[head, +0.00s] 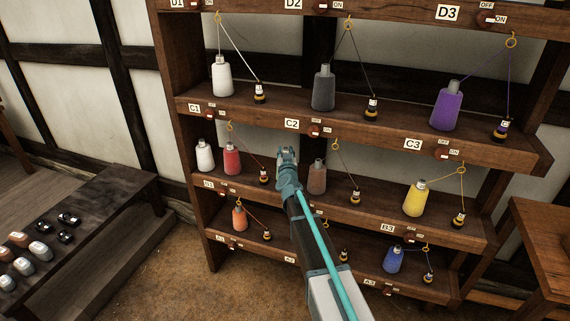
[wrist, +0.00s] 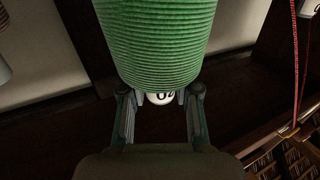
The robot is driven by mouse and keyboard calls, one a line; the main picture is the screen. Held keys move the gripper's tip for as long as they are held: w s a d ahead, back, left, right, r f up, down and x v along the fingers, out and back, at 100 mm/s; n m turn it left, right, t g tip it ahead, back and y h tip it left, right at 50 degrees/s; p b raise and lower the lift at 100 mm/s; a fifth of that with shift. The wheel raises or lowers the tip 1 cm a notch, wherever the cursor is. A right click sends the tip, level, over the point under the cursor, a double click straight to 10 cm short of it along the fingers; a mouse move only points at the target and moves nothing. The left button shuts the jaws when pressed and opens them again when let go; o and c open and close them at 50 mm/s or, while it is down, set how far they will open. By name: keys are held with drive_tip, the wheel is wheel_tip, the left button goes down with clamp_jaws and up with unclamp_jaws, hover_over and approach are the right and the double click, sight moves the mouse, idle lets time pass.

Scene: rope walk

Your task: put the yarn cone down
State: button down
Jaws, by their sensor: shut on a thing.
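A green ribbed yarn cone (wrist: 158,35) fills the top middle of the wrist view. Its white top with dark marks (wrist: 160,98) sits between the fingers of my gripper (wrist: 160,105), which is shut on it. In the head view my gripper (head: 286,153) is in front of the rack's middle shelf, between the red cone and the brown cone. The green cone cannot be made out in the head view. Whether it touches the shelf cannot be told.
A wooden rack (head: 340,125) holds a white cone (head: 205,156), a red cone (head: 232,158), a brown cone (head: 317,178) and a yellow cone (head: 415,199) on that shelf. Threads run to small bobbins. A red cord (wrist: 295,75) hangs at right. A bench (head: 105,215) stands left.

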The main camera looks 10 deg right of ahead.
drive_tip(key=shift+w+f, duration=0.4)
drive_tip(key=shift+f, duration=0.05)
drive_tip(key=shift+w+f+b, duration=0.15)
drive_tip(key=shift+f+b, duration=0.25)
drive_tip(key=shift+f, duration=1.4)
drive_tip(key=c, duration=0.8)
unclamp_jaws()
drive_tip(key=shift+c, duration=0.2)
